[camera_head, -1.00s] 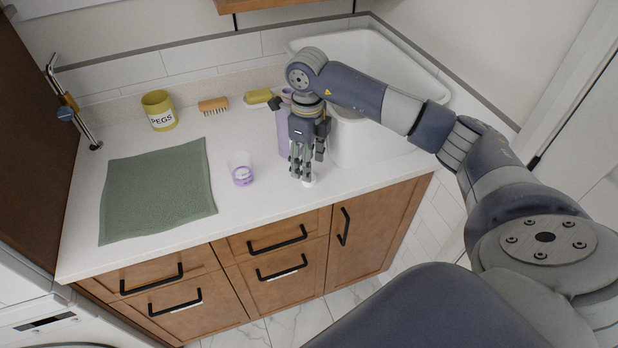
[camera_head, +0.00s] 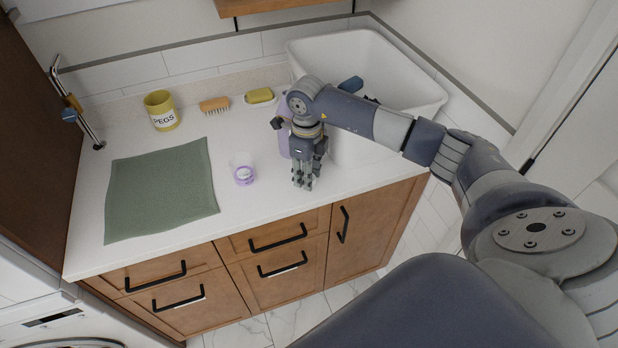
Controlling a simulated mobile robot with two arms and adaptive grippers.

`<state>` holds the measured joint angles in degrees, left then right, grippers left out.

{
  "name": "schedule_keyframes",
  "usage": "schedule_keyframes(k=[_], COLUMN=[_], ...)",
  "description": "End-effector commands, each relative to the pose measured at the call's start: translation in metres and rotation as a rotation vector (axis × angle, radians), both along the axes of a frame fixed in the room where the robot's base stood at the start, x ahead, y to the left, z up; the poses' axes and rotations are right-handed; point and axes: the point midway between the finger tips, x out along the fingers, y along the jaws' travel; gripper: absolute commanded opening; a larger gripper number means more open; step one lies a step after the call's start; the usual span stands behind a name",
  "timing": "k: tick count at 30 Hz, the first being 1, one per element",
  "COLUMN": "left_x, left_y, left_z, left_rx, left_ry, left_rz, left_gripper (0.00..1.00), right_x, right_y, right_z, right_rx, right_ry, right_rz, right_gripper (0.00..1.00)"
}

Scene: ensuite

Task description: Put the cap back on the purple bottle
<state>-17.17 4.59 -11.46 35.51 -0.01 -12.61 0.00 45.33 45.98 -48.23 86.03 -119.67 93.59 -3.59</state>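The purple bottle (camera_head: 284,142) stands on the counter by the sink, largely hidden behind my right gripper and wrist. My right gripper (camera_head: 304,185) points down in front of it, with its fingertips low over the counter. The fingers are close together, and I cannot see whether something is between them. No cap can be made out clearly near the fingertips. A small clear cup with a purple band or contents (camera_head: 243,173) stands on the counter left of the gripper, apart from it. My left gripper is not in view.
A green cloth (camera_head: 160,190) covers the left counter. A yellow pegs pot (camera_head: 160,111), a brush (camera_head: 214,105) and a yellow soap or sponge (camera_head: 260,96) stand along the back. A white sink (camera_head: 425,88) is at right. A tap-like metal fixture (camera_head: 75,108) stands far left.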

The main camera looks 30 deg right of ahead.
Motion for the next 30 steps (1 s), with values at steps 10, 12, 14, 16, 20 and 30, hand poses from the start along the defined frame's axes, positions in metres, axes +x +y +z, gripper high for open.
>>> schedule_keyframes(k=[10, 12, 14, 16, 20, 30], left_x=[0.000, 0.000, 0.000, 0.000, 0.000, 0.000], left_y=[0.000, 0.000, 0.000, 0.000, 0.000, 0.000], left_z=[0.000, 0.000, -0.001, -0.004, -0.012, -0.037], left_rx=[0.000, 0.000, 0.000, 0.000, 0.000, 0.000], left_ry=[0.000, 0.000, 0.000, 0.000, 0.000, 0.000], left_rz=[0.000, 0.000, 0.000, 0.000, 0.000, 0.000], left_gripper=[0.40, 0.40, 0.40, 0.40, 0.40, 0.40], right_x=[0.000, 0.000, 0.000, 0.001, 0.001, -0.037], right_y=[0.000, 0.000, 0.000, -0.001, -0.001, 0.035], right_z=[0.000, 0.001, 0.002, 0.004, 0.016, 0.036], right_rx=[0.000, -0.001, -0.001, -0.002, -0.001, 0.000], right_ry=[0.000, -0.001, -0.001, -0.001, -0.004, -0.002], right_rz=[0.000, 0.000, 0.000, -0.001, 0.001, 0.007], right_gripper=[0.19, 0.19, 0.19, 0.19, 0.19, 0.19])
